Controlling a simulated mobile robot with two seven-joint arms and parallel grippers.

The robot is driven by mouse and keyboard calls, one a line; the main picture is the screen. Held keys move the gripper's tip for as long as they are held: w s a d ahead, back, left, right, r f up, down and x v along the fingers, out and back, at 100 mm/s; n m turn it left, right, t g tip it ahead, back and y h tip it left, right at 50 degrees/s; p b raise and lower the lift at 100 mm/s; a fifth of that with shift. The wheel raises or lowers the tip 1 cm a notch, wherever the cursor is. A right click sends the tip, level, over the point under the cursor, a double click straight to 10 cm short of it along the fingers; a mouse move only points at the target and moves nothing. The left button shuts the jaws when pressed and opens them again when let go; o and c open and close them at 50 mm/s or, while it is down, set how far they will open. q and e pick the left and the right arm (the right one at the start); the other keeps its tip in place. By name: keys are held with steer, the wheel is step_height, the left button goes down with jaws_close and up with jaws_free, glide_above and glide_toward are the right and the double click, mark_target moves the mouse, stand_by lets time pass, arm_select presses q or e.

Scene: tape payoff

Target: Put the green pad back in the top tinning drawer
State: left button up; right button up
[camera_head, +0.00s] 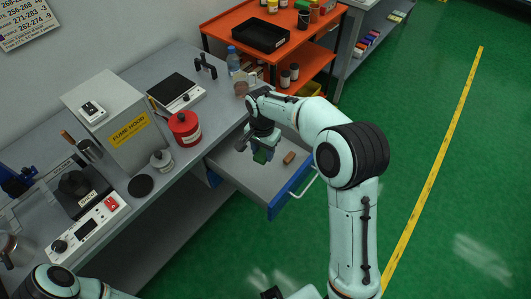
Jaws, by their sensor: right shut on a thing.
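The top drawer (244,178) is pulled out from under the bench, with a grey inside, a blue front (291,193) and a pale bar handle (305,188). My right gripper (261,148) reaches down over the open drawer and is shut on the small green pad (262,157). The pad looks to be over the drawer's inside; I cannot tell whether it touches the floor. A small brown block (289,157) lies in the drawer, right of the pad. My left gripper is not in view; only part of my left arm shows at the bottom left.
The bench carries a fume hood (125,115), a red pot (184,127), a scale (176,90) and a soldering station (88,222). An orange cart (222,22) with a black tray (260,36) stands behind. The green floor at right is clear.

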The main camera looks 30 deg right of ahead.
steer(key=shift+d+r+m, duration=0.25)
steer(key=shift+d+m, duration=0.1)
steer(key=shift+m, duration=0.25)
steer(key=shift+d, duration=0.1)
steer(key=b, duration=0.1)
glide_above(266, 183)
steer(key=shift+m, duration=0.3)
step_height(266, 183, down, 15)
steer(key=shift+r, duration=0.15)
steer(key=shift+w+f, duration=0.1)
steer(key=shift+f, duration=2.3)
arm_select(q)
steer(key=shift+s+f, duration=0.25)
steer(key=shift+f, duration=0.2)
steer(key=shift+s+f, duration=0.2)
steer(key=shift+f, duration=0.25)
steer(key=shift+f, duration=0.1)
arm_select(e)
steer(key=shift+f, duration=0.25)
steer(key=o, duration=1.1)
steer(key=shift+r, duration=0.1)
